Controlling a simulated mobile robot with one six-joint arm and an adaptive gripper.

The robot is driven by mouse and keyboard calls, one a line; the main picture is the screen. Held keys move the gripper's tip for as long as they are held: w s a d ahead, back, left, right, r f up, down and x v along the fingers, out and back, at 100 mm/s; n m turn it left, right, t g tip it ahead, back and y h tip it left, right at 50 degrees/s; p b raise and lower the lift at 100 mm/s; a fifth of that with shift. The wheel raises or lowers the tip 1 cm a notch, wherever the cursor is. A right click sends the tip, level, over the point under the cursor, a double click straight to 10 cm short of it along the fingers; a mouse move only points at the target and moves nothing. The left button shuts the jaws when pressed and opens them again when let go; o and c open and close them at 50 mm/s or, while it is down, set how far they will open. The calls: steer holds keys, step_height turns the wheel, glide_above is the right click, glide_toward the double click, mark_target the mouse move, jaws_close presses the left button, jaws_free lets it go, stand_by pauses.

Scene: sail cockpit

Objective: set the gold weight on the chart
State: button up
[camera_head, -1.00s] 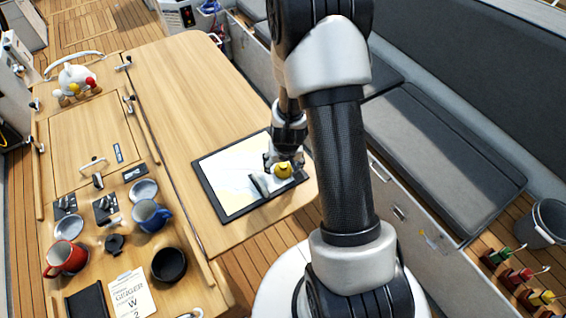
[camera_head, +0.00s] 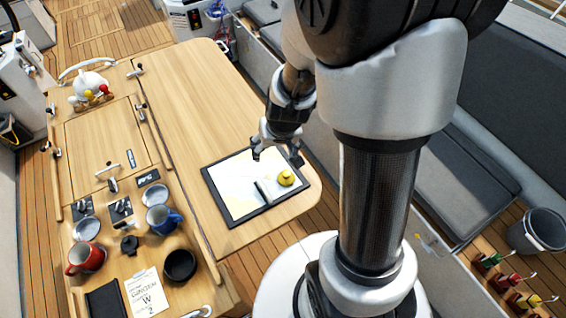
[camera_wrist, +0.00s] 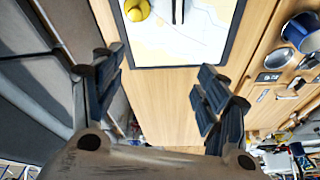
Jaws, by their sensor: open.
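The gold weight (camera_head: 286,178) stands on the right part of the chart (camera_head: 232,188), which lies in a dark frame on the wooden table. A dark bar (camera_head: 262,192) lies on the chart just left of the weight. My gripper (camera_head: 277,150) is open and empty, above and behind the weight, apart from it. In the wrist view the gold weight (camera_wrist: 137,10) shows at the top edge, on the chart (camera_wrist: 165,45), beyond my spread fingers (camera_wrist: 160,85).
Left of the chart are a blue mug (camera_head: 162,219), a red mug (camera_head: 86,258), a black bowl (camera_head: 180,265) and a paper card (camera_head: 147,297). A grey bucket (camera_head: 538,232) stands at the far right. The table (camera_head: 190,100) behind the chart is bare.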

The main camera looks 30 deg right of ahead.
steer(key=s+a+r+n, duration=0.1)
steer(key=s+a+r, duration=0.25)
steer(key=r, duration=0.35)
steer(key=s+a+r+n, duration=0.1)
steer(key=s+a+r, duration=0.25)
steer(key=r, duration=0.45)
steer(key=s+r+n+t, duration=0.1)
steer(key=s+r, duration=0.4)
steer(key=s, duration=0.5)
steer(key=shift+s, duration=0.2)
steer(key=shift+a, duration=0.1)
step_height(320, 180, down, 20)
steer(key=b, duration=2)
